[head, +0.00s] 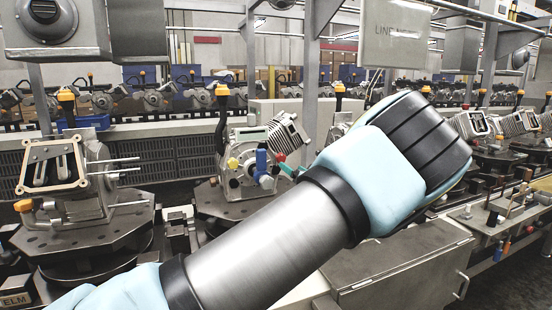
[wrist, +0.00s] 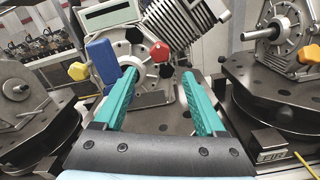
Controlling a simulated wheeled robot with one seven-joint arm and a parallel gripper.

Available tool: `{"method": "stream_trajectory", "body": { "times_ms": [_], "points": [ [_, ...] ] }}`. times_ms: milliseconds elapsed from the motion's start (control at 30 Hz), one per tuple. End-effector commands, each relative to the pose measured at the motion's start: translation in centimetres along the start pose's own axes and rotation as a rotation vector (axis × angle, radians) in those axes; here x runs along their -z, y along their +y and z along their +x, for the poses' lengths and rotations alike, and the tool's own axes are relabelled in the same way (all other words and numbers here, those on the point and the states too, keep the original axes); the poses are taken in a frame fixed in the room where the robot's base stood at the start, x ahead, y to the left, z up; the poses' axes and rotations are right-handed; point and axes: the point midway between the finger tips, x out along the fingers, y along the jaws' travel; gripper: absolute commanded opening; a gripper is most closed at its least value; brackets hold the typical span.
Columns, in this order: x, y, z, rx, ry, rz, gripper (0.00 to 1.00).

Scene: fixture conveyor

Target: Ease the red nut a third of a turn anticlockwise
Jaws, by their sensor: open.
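The red nut (wrist: 162,53) is a small faceted knob on the front of the grey machine housing in the wrist view. It sits a little above and beyond the gap between my fingertips. My gripper (wrist: 160,75) is open, its two teal fingers apart with nothing between them. The left fingertip is close to the round hub below the nut; I cannot tell whether it touches. In the head view my arm hides most of the gripper, and the finished housing (head: 258,178) stands on a dark pallet beyond it.
A blue block (wrist: 101,60) and a yellow knob (wrist: 78,71) sit left of the red nut. A finned cylinder (wrist: 190,22) rises above it. Neighbouring fixtures stand on both sides, one with a protruding shaft (wrist: 265,32). A grey cabinet (head: 400,262) is at the lower right.

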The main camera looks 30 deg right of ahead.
Motion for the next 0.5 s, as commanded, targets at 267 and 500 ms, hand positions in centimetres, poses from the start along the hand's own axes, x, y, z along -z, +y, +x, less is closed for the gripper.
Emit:
{"method": "stream_trajectory", "body": {
  "times_ms": [267,500],
  "points": [
    [-0.4,0.2,3.7,-0.002,-0.001,0.003,0.73],
    [-0.3,0.2,8.1,-0.001,0.000,0.002,0.73]
  ]
}}
